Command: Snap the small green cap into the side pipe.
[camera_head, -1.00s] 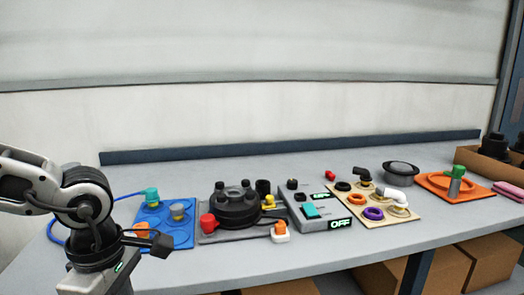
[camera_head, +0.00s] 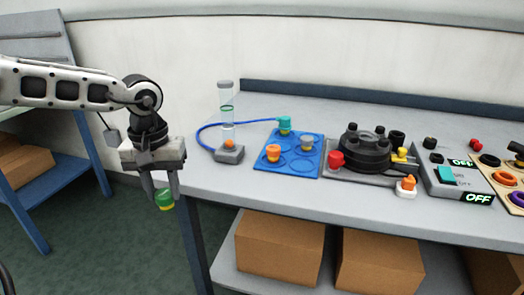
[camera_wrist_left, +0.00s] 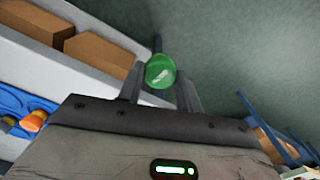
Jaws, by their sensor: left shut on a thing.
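My left gripper (camera_head: 163,192) points down in the head view, in front of the table's left end and over the floor. It is shut on a small green cap (camera_head: 165,200) with a yellowish lower edge, held between its fingertips. In the left wrist view the round green face of the cap (camera_wrist_left: 160,71) shows between the two fingers. The cap touches nothing else. I cannot tell for sure which part is the side pipe. A black round unit with knobs (camera_head: 365,152) stands on a grey plate on the table. My right gripper is not in view.
A blue board (camera_head: 296,168) with teal, orange and grey caps lies to the right of my gripper. A clear upright tube (camera_head: 227,110) on a grey base stands at the table's left end. Cardboard boxes (camera_head: 280,247) sit on the lower shelf. Floor is clear below the gripper.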

